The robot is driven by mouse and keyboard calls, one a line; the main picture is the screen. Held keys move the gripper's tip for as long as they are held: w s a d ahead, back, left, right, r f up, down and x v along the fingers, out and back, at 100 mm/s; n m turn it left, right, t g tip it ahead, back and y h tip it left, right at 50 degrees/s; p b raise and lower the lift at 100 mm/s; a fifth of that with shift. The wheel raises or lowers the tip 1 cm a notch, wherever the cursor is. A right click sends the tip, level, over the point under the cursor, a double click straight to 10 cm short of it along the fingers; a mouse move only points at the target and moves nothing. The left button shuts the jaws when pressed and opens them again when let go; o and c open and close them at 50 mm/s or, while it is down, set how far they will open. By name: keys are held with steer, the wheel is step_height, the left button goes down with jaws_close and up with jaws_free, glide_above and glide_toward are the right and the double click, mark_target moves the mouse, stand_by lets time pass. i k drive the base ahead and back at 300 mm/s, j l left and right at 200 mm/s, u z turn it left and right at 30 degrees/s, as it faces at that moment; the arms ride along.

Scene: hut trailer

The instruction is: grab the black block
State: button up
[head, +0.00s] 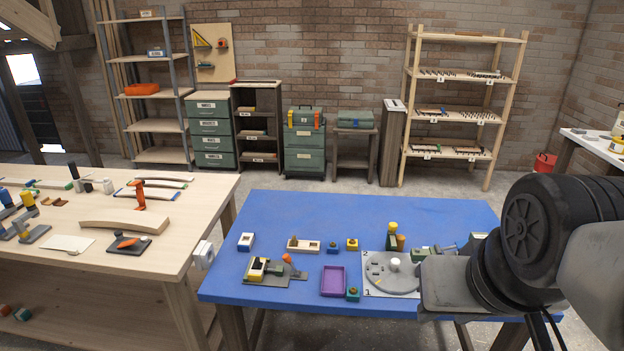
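No block that I can clearly pick out as black shows on the blue table (330,212). A dark upright piece (73,170) stands at the back of the wooden table on the left; its exact shape is too small to tell. My gripper (436,288) is at the end of my arm at the right, over the front right part of the blue table. Its fingers cannot be made out, so I cannot tell whether it is open or holds anything. My arm hides part of the table's right side.
A purple tray (333,268), a grey round fixture on a white board (377,291), a grey plate with yellow and green parts (262,282) and several small blocks are on the blue table. Its back half is clear. The wooden table (190,215) holds many tools. Shelves stand behind.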

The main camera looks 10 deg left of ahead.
mark_target(256, 264)
steer(key=u, duration=0.65)
steer(key=i+u, duration=0.35)
steer(key=k+l, duration=0.05)
steer(key=k, duration=0.05)
